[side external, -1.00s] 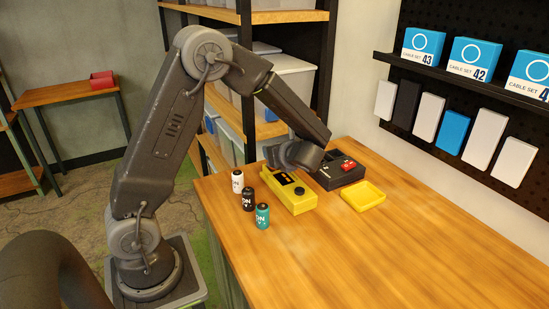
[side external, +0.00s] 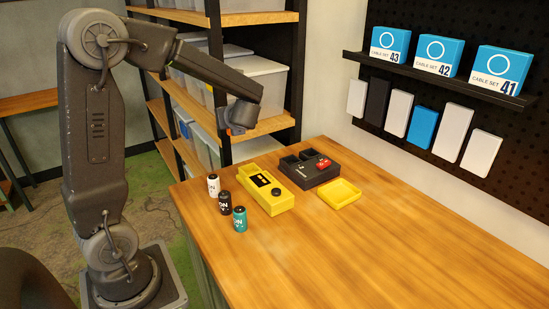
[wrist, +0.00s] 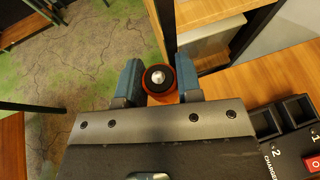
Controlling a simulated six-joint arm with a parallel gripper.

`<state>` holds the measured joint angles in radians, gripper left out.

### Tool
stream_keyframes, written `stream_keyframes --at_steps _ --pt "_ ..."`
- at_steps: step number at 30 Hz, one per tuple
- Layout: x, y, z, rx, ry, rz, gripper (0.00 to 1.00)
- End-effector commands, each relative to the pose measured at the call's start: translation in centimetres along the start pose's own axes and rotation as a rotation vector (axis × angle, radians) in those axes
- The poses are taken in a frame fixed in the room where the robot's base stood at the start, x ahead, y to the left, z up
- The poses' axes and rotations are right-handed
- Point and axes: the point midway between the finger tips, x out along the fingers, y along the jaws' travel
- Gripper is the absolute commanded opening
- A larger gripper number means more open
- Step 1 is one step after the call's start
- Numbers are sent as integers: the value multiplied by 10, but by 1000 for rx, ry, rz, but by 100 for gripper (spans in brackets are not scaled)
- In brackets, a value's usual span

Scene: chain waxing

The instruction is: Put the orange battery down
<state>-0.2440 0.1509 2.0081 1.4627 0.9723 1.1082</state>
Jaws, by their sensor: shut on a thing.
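My gripper (wrist: 159,82) is shut on the orange battery (wrist: 160,76), held between the two blue-grey fingers in the wrist view. I see the battery end on, with an orange rim, a black top and a silver contact. In the side external view my gripper (side external: 238,118) is raised above the back left of the table. Only a small orange patch of the battery (side external: 232,130) shows under it. White (side external: 213,186), black (side external: 225,204) and teal (side external: 240,219) batteries stand upright in a row near the table's left edge.
A yellow device (side external: 268,193) with a black knob lies right of the batteries. Behind it is a black charger (side external: 318,171) with a red switch and empty-looking slots. A yellow tray (side external: 339,194) is empty. The table (side external: 390,245) is clear in front. Shelving (side external: 270,125) stands behind my gripper.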

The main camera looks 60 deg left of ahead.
Motion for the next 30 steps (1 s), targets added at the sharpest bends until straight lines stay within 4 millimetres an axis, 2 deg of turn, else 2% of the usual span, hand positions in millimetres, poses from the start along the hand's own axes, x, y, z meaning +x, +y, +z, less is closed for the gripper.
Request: stream_keyframes --at_steps 1,3,8,21,25,30 --pt "2 -17 0 18 0 -43 4" --pt "3 -35 1 40 -2 -92 4" --pt "2 -62 -3 68 -2 -153 4" --pt "-19 -139 -70 71 -3 -157 4" --pt "-23 -153 -82 69 -4 -155 4" --pt "-23 -158 -92 69 -3 -154 4"
